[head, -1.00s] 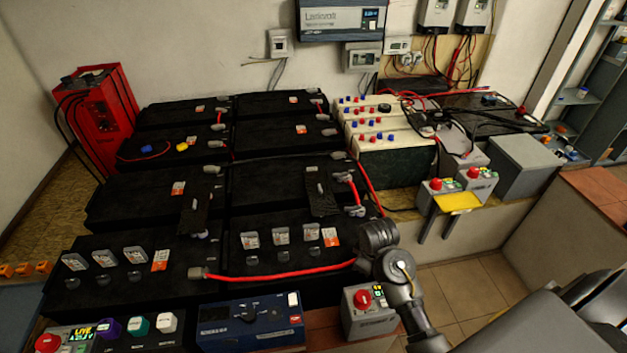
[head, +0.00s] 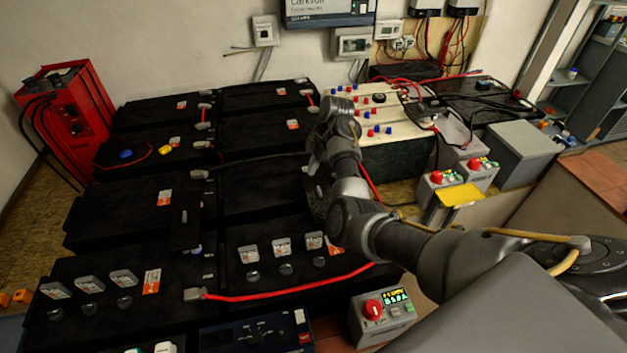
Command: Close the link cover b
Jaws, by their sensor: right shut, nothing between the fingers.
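Two dark link covers show on the black battery blocks. One cover (head: 185,226) is on the left, over the gap between two left blocks, and looks raised or tilted. The other cover (head: 316,207) is on the right and is mostly hidden behind my right arm and gripper. I see no letter telling which is b. My right gripper (head: 314,172) is shut and empty, over the right-hand blocks beside the right cover. I cannot tell whether it touches the cover. My left gripper is out of view.
Small clear caps (head: 281,247) stand on the front blocks. A red cable (head: 290,297) crosses the front. A grey box with a red button (head: 373,310) is at front right. A cream-topped battery bank (head: 400,135) stands behind my right arm. A red charger (head: 65,120) is at far left.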

